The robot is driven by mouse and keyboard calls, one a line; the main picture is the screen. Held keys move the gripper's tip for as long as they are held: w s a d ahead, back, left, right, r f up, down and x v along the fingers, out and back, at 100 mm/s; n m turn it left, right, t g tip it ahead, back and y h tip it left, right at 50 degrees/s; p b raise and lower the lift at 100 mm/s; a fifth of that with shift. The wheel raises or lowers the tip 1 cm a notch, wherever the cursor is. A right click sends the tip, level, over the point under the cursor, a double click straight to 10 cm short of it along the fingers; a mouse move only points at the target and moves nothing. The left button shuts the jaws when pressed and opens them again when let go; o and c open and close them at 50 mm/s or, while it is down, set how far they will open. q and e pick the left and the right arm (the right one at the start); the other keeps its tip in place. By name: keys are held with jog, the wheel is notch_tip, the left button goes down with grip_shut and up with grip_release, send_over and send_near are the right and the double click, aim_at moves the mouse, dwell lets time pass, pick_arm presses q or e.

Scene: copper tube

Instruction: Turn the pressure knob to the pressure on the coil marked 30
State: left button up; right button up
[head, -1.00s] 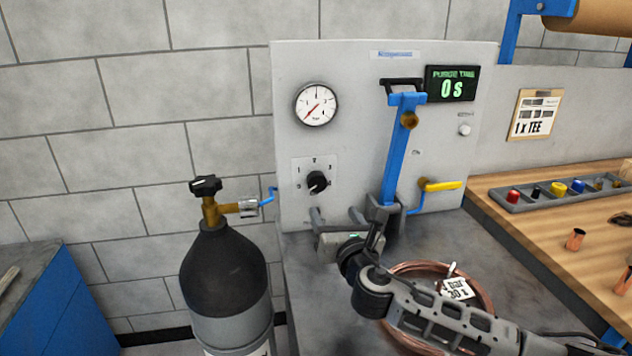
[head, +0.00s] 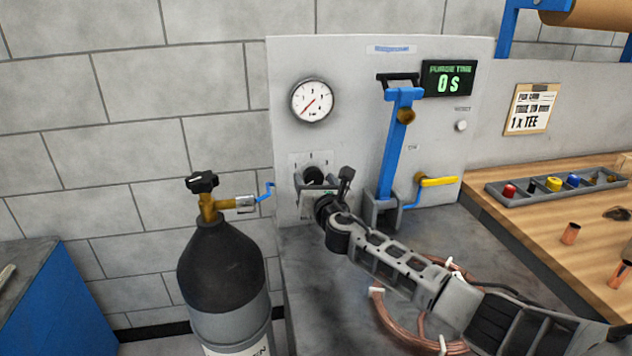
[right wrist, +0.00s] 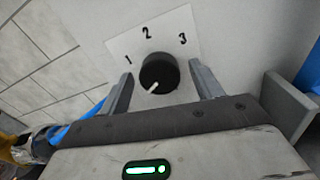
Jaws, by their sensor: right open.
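The pressure knob (head: 314,175) is a round black knob on the grey panel. In the right wrist view the knob (right wrist: 159,73) has a white pointer line aimed to the lower left, below the 1, with 1, 2 and 3 printed around it. My right gripper (right wrist: 159,85) is open, with one finger on each side of the knob; I cannot tell whether they touch it. The copper coil (head: 410,335) lies on the bench, mostly hidden by my right arm, and its tag is barely visible. My left gripper is not in view.
A gauge (head: 312,100) sits above the knob. A blue lever (head: 395,150) and a yellow valve handle (head: 438,181) are to the right. A display (head: 449,80) reads 0 s.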

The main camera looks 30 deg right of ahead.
jog(key=shift+c, duration=0.4)
jog(key=c, duration=0.9)
